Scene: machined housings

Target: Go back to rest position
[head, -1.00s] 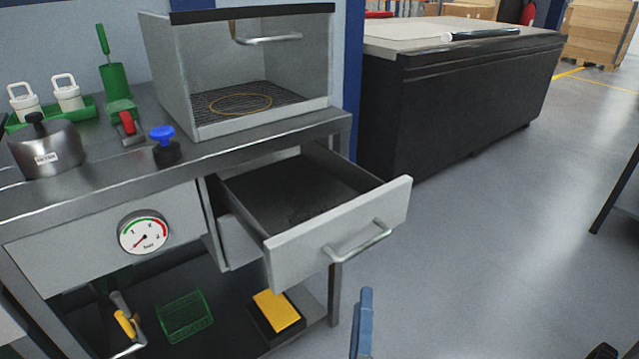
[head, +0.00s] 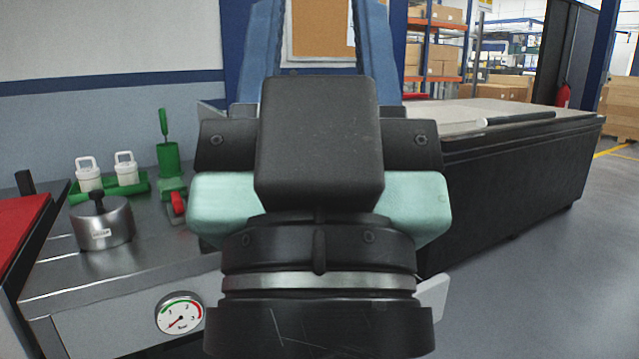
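My gripper (head: 318,30) is raised in the middle of the head view, seen from behind. Its two blue fingers point up and stand apart, with only a cork board (head: 318,32) on the far wall showing between them. It is open, and I see nothing held. The gripper body hides most of the workbench's right part, including the chamber and the open drawer. A pale grey edge (head: 434,302), probably the drawer front, shows at the right of my wrist.
A pressure gauge (head: 180,313) is on the bench front. A dark cabinet (head: 510,185) stands right; clear floor (head: 560,290) lies beyond.

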